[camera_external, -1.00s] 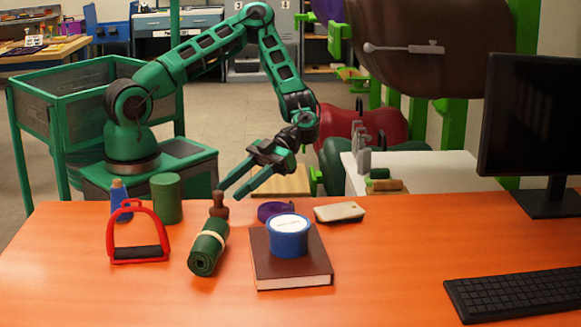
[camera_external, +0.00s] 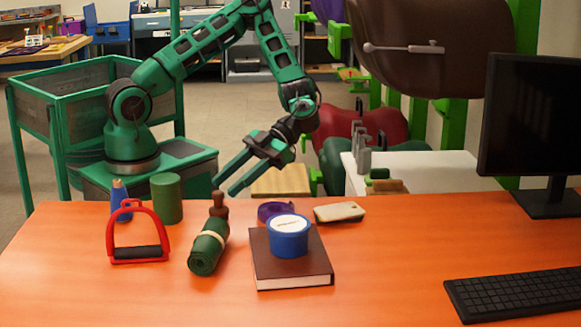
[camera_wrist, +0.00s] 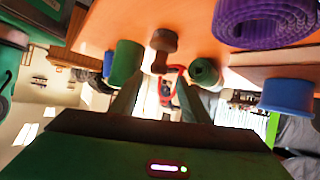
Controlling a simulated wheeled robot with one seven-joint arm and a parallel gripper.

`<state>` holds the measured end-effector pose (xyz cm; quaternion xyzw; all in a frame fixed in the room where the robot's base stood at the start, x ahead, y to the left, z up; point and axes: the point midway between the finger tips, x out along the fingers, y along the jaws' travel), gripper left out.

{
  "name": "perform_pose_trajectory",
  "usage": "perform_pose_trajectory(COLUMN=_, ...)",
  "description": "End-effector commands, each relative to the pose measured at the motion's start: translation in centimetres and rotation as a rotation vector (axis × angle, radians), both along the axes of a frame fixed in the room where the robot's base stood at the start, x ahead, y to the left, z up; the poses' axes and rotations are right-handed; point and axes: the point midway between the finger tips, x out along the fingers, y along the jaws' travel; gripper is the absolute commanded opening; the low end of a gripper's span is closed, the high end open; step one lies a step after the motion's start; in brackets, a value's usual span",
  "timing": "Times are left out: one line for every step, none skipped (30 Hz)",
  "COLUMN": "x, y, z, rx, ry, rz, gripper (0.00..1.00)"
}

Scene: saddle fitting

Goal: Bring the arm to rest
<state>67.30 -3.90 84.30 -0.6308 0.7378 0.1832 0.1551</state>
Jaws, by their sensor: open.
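My gripper (camera_external: 223,188) is open with nothing between its fingers. It hangs above the far edge of the orange table (camera_external: 420,235), over or behind a brown wooden knob-shaped tool (camera_external: 219,206); the exact gap is hard to judge. In the wrist view, my fingers (camera_wrist: 155,95) are spread, with the brown tool (camera_wrist: 163,42), green cylinder (camera_wrist: 126,62), red stirrup (camera_wrist: 170,84) and green roll (camera_wrist: 204,72) beyond them.
A blue tub (camera_external: 288,240) sits on a brown book (camera_external: 293,272). A purple coiled strap (camera_external: 275,211), a pale block (camera_external: 339,212) and a blue bottle (camera_external: 120,200) stand near the far edge. A monitor (camera_external: 530,130) and keyboard (camera_external: 515,293) occupy the right.

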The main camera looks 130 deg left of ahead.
Motion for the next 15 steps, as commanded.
perform_pose_trajectory(x=0.1, y=-1.4, z=0.6, rx=0.042, ry=0.013, rz=-0.023, gripper=0.42)
perform_pose_trajectory(x=0.1, y=-2.2, z=1.0, rx=0.064, ry=0.022, rz=-0.031, gripper=0.42)
perform_pose_trajectory(x=0.1, y=-3.2, z=1.4, rx=0.095, ry=0.035, rz=-0.043, gripper=0.42)
perform_pose_trajectory(x=0.1, y=-4.1, z=1.8, rx=0.118, ry=0.044, rz=-0.052, gripper=0.42)
perform_pose_trajectory(x=0.0, y=-4.9, z=2.1, rx=0.142, ry=0.053, rz=-0.059, gripper=0.42)
perform_pose_trajectory(x=-0.1, y=-6.1, z=2.7, rx=0.175, ry=0.063, rz=-0.069, gripper=0.42)
perform_pose_trajectory(x=-0.2, y=-7.0, z=3.0, rx=0.199, ry=0.070, rz=-0.076, gripper=0.42)
perform_pose_trajectory(x=-0.3, y=-7.9, z=3.4, rx=0.223, ry=0.075, rz=-0.082, gripper=0.42)
perform_pose_trajectory(x=-0.5, y=-9.0, z=3.9, rx=0.253, ry=0.083, rz=-0.089, gripper=0.42)
perform_pose_trajectory(x=-0.6, y=-9.8, z=4.2, rx=0.276, ry=0.089, rz=-0.093, gripper=0.42)
perform_pose_trajectory(x=-0.8, y=-10.5, z=4.5, rx=0.298, ry=0.094, rz=-0.096, gripper=0.42)
perform_pose_trajectory(x=-1.2, y=-11.4, z=4.8, rx=0.328, ry=0.103, rz=-0.099, gripper=0.42)
perform_pose_trajectory(x=-1.4, y=-12.1, z=5.1, rx=0.349, ry=0.107, rz=-0.102, gripper=0.42)
perform_pose_trajectory(x=-1.7, y=-12.8, z=5.3, rx=0.371, ry=0.114, rz=-0.103, gripper=0.42)
perform_pose_trajectory(x=-2.2, y=-13.7, z=5.6, rx=0.403, ry=0.122, rz=-0.103, gripper=0.42)
